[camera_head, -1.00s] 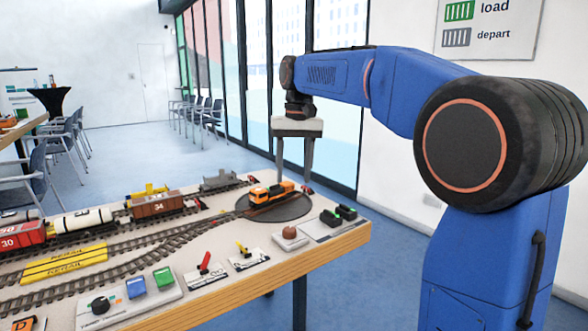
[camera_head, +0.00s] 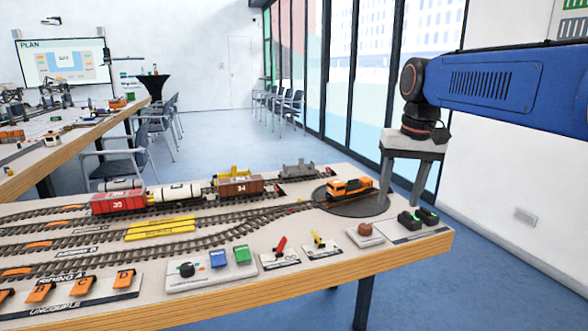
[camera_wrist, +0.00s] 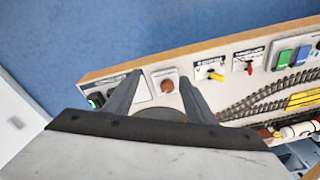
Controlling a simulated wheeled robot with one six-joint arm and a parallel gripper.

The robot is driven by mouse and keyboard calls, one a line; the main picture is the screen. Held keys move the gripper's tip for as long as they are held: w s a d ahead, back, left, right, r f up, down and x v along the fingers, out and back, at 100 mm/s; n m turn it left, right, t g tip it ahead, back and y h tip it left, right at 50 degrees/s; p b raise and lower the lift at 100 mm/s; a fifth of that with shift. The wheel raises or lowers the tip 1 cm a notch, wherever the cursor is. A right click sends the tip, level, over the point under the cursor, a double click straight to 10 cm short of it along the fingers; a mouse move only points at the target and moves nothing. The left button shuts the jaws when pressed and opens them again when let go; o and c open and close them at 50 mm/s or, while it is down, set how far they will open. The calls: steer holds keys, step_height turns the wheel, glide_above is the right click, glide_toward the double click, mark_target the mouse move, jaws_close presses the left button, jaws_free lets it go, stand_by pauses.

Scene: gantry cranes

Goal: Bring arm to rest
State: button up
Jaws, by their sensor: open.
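My gripper (camera_head: 402,185) is open and empty, pointing down at the right end of the model railway table (camera_head: 350,276). In the head view its fingers are seen beside the turntable (camera_head: 352,208), which carries an orange locomotive (camera_head: 350,187). In the wrist view the two fingers of my gripper (camera_wrist: 155,85) are spread apart, with a brown round knob (camera_wrist: 167,86) in view between them and nothing held. The turntable is mostly hidden behind the gripper in the wrist view.
A red wagon (camera_head: 118,203), a white tank wagon (camera_head: 180,192) and a brown wagon (camera_head: 240,187) stand on the tracks. Levers and a control panel (camera_head: 213,272) line the front edge. Blue floor is free to the right. Another table (camera_head: 70,145) stands at the left.

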steer(key=s+d+f+t, duration=0.1)
steer(key=s+f, duration=0.8)
steer(key=s, duration=0.2)
steer(key=s+d+f+n+t, duration=0.1)
steer(key=s+d+f+t, duration=0.1)
steer(key=s+f, duration=0.8)
steer(key=shift+s+d+f+h, duration=0.25)
steer(key=shift+s+h, duration=0.05)
steer(key=shift+s, duration=0.7)
steer(key=shift+c, duration=0.6)
